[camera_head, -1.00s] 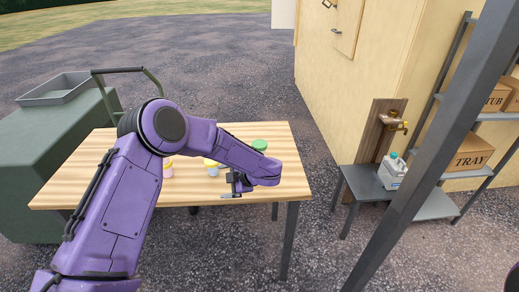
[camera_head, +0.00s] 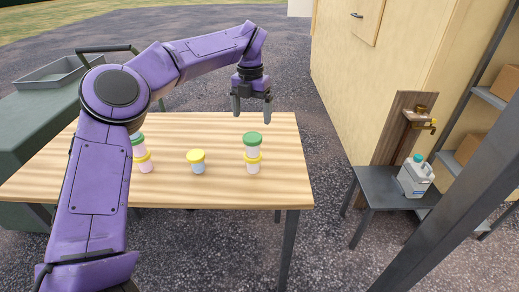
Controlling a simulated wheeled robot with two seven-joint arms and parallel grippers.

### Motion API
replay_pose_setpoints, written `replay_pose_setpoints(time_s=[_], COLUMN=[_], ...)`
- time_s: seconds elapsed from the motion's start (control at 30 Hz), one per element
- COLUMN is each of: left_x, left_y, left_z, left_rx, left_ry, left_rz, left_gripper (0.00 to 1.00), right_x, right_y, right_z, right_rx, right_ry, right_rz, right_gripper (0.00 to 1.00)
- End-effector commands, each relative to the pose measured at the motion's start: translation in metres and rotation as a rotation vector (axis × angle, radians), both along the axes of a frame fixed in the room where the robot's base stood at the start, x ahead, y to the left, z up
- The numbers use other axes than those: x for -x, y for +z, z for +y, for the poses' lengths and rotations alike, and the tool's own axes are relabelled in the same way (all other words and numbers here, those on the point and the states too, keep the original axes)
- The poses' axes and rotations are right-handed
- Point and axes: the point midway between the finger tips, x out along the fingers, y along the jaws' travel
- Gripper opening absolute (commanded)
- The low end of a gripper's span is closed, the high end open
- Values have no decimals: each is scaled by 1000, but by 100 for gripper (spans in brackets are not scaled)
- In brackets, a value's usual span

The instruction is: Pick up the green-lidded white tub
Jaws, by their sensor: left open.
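A green-lidded white tub (camera_head: 252,146) stands upright on top of a yellow-lidded pale tub (camera_head: 253,166) at the right part of the wooden table. My left gripper (camera_head: 252,114) points down with its two fingers apart and empty, just above the green lid in the picture and not touching it. Another green-lidded tub (camera_head: 138,145) sits on a yellow-lidded pinkish tub (camera_head: 144,163) at the left, partly hidden by my left arm. My right gripper is out of view.
A yellow-lidded bluish tub (camera_head: 197,164) stands alone mid-table. The wooden table (camera_head: 285,180) is clear right of the stack. A green cabinet with a grey tray (camera_head: 55,80) is at left. A grey side table (camera_head: 376,188) holds a white jug (camera_head: 415,178).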

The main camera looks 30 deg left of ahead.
Motion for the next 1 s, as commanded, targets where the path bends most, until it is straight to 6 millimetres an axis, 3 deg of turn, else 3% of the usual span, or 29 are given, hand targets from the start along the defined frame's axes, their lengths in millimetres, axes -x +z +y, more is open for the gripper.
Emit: replay_pose_setpoints(time_s=[0.33, 0.6, 0.73, 0.9, 0.93, 1.0], left_x=[-8, -3, -3, -3, -3, -3], left_y=[-58, -101, -112, -113, -113, -113], left_z=[-5, -2, -2, -1, -1, -1], left_rx=[-3, -3, -2, -3, -3, -3], left_ry=[-10, -7, -5, -5, -5, -5], left_rz=[8, 10, 9, 7, 7, 7], left_gripper=[93, 93, 93, 93, 90, 67], right_x=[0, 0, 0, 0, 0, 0], right_y=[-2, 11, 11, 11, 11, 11], right_z=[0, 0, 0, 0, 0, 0], right_rx=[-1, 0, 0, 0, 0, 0], right_ry=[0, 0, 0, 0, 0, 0], right_rz=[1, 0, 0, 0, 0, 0], right_gripper=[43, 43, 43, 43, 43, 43])
